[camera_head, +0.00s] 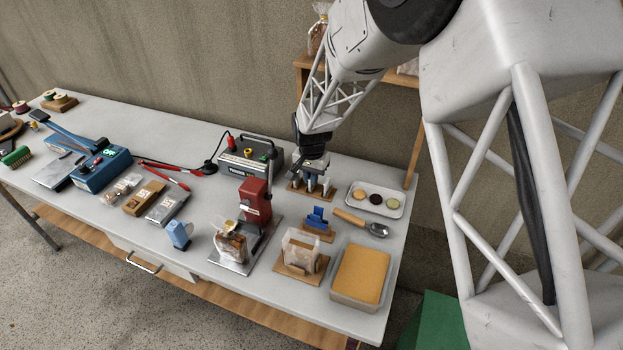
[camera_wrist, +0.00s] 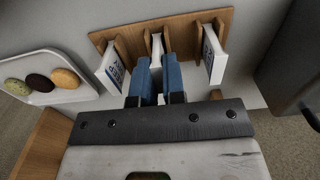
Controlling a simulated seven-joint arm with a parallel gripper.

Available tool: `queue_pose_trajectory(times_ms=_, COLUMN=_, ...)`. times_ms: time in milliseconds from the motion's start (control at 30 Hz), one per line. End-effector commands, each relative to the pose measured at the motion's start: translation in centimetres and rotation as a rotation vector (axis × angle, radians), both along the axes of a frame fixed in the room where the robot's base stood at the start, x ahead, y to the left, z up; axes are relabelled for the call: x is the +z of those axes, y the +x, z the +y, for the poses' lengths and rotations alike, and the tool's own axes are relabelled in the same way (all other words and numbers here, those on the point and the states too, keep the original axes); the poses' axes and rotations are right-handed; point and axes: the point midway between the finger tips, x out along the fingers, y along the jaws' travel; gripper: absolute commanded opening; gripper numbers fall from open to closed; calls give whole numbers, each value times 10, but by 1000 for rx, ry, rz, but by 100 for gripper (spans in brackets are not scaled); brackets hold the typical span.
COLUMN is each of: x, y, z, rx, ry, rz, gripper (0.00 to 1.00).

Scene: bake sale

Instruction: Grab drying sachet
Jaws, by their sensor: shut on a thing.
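Three white drying sachets with dark blue print stand in a slotted wooden rack (camera_wrist: 182,24). In the wrist view, the left sachet (camera_wrist: 111,73), the middle sachet (camera_wrist: 157,44) and the right sachet (camera_wrist: 213,55) stand apart in their slots. My gripper (camera_wrist: 157,64) has its blue fingers shut on the middle sachet, one on each side. The fingers hide most of it. The sachet still stands at the rack, and I cannot tell whether it is lifted. In the head view, my gripper (camera_head: 313,166) is over the rack (camera_head: 295,188) at the back of the table.
A white tray (camera_head: 399,212) with round biscuits lies right of the rack. A scoop (camera_head: 377,229) and a blue item on a wooden stand (camera_head: 316,220) are in front. A grey-black machine (camera_head: 248,168) stands left. A shelf post (camera_head: 414,155) rises behind the tray.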

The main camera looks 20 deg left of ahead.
Motion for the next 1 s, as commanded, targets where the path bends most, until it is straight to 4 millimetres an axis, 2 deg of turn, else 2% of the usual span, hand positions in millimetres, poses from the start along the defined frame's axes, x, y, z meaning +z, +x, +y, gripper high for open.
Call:
queue_pose_trajectory(times_ms=267, x=26, y=0, z=0, rx=0, ry=1, rz=-2, gripper=0)
queue_pose_trajectory(times_ms=467, x=60, y=1, z=0, rx=0, ry=2, rz=-3, gripper=0)
queue_pose_trajectory(times_ms=800, x=128, y=0, z=0, rx=0, ry=2, rz=-2, gripper=0)
queue_pose_trajectory(times_ms=1000, x=158, y=0, z=0, rx=0, ry=1, rz=-1, gripper=0)
